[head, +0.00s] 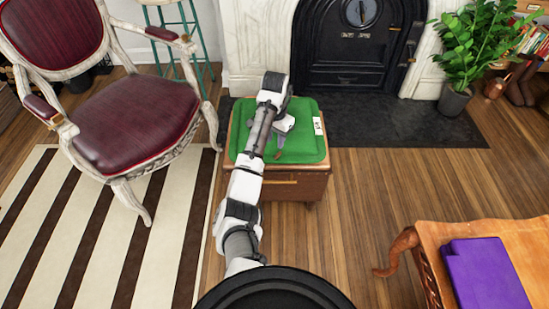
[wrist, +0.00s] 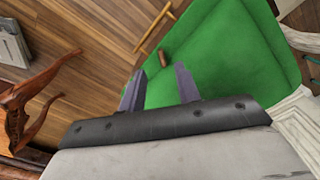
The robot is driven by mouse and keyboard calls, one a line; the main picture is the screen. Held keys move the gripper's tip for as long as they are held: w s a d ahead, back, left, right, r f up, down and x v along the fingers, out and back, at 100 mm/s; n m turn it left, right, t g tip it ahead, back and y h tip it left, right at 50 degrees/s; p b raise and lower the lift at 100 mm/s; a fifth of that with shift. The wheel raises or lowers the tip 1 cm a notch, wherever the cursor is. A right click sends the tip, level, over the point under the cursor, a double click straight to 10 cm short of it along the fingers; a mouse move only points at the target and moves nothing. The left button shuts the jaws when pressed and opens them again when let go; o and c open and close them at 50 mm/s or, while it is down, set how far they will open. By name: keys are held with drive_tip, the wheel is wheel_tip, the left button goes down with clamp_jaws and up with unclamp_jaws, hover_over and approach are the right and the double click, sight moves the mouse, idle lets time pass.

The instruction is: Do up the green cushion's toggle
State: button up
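The green cushion (head: 305,148) lies flat on a small wooden cabinet in front of the fireplace; it also fills the upper right of the wrist view (wrist: 225,55). A small brown toggle (wrist: 163,57) shows at the cushion's edge in the wrist view, and a brown spot by my gripper in the head view looks like it (head: 278,155). Whether a loop is around it I cannot tell. My gripper (wrist: 160,70) is over the cushion, fingers apart and nothing between them. The toggle appears just beyond the fingertips. My arm hides part of the cushion in the head view.
The wooden cabinet (head: 300,187) has a brass drawer handle (wrist: 155,28). A red armchair (head: 125,130) stands close on the left. A wooden table (head: 430,245) with a purple item (head: 485,272) is at the lower right. Open floor lies between.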

sight(275, 157)
wheel_tip(275, 157, down, 9)
drive_tip(key=shift+r, duration=0.2)
clamp_jaws()
